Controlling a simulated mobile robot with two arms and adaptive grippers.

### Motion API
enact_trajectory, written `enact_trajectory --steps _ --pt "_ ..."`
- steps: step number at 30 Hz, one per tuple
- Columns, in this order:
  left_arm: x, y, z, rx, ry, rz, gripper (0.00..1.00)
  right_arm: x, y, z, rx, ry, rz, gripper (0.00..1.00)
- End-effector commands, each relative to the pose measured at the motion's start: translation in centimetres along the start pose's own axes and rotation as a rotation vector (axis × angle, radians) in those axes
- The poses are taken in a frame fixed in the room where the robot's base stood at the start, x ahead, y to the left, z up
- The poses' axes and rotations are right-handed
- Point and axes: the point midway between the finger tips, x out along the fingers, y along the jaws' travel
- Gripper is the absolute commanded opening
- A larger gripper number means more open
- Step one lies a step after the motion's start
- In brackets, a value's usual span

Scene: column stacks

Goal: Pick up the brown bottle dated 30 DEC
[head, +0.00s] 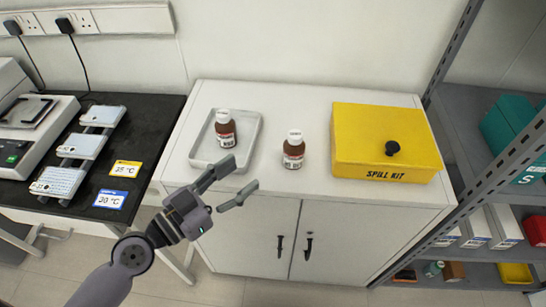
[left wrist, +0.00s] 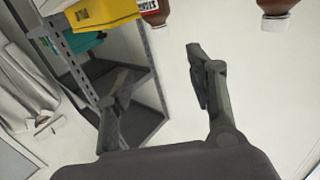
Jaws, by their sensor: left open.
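Two brown bottles with white caps and red-and-white labels stand on the white cabinet top. One brown bottle (head: 225,128) is in a shallow grey tray (head: 250,136); the other brown bottle (head: 293,150) stands bare between the tray and the yellow box. I cannot read a date on either label. My left gripper (head: 243,172) is open and empty, in front of the cabinet's front edge, nearer to me than both bottles. In the left wrist view its fingers (left wrist: 158,65) are apart, and parts of two upside-down bottles (left wrist: 153,11) show at the top edge. My right gripper is not seen.
A yellow spill kit box (head: 365,140) with a black knob is right of the bare bottle. A metal shelf rack (head: 470,130) stands at the right. A black bench (head: 150,150) with equipment and temperature cards is at the left. Cabinet top between tray and box is clear around the bottle.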

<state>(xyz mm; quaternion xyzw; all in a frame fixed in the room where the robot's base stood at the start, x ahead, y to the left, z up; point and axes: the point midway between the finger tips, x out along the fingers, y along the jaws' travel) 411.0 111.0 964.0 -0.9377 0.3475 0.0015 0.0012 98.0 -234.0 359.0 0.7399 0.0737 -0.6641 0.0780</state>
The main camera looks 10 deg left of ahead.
Motion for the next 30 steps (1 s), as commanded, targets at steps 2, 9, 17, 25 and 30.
enact_trajectory --steps 2,9,17,25,30 --pt "0.9 0.1 -0.7 -0.003 0.012 -0.003 0.51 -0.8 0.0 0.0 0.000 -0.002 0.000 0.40" --pt "5.9 0.1 -1.0 -0.005 0.010 -0.002 0.51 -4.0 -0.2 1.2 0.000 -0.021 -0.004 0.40" --pt "10.8 0.1 -0.6 -0.004 0.006 0.000 0.51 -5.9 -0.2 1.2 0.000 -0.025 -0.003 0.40" --pt "12.7 0.1 -0.3 -0.002 0.005 0.000 0.51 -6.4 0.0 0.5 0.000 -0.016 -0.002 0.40" --pt "15.0 -0.2 -0.3 -0.004 0.006 0.001 0.51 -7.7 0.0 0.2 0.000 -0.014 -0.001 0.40"
